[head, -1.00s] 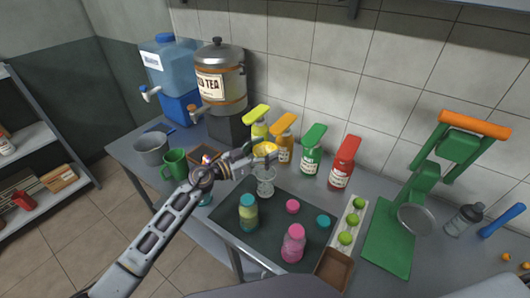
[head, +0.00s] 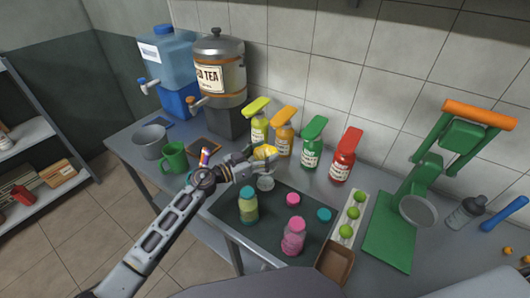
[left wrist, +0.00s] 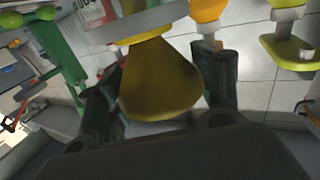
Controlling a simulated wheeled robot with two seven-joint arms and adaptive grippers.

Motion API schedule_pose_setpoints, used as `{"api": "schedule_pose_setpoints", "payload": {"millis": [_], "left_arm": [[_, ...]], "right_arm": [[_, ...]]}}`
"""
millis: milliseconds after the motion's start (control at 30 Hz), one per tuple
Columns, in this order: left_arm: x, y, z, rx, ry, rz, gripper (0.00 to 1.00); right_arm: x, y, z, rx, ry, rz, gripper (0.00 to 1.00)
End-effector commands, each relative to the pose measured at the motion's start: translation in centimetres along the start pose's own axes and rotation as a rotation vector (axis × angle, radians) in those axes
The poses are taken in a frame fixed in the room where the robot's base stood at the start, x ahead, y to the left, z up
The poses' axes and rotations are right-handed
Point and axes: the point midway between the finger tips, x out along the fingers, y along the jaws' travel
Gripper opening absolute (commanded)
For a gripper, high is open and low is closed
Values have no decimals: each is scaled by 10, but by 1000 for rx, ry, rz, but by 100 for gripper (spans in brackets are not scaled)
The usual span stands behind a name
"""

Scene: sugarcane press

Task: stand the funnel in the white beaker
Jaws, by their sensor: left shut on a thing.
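The yellow funnel (head: 265,152) is held upright in my left gripper (head: 257,165), wide mouth up. In the left wrist view the funnel's cone (left wrist: 160,85) sits between the two dark fingers, narrowing toward the top of that picture. My right gripper is not in view.
Pump bottles (head: 311,145) stand behind the beaker. A yellow-green jar (head: 248,206) and a pink jar (head: 293,236) stand on the dark mat (head: 265,235) in front. A green mug (head: 174,158) is left; a green press (head: 420,190) is right.

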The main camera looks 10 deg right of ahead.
Motion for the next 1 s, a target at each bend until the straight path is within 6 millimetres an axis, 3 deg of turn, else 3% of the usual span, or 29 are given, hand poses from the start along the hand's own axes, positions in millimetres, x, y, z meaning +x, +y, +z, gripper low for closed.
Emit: {"api": "schedule_pose_setpoints", "payload": {"millis": [267,567,1000], "left_arm": [[0,0,14,-1,0,0,48],[0,0,20,-1,1,0,48],[0,0,20,-1,1,0,48]], "right_arm": [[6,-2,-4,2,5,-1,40],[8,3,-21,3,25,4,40],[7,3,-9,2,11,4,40]]}}
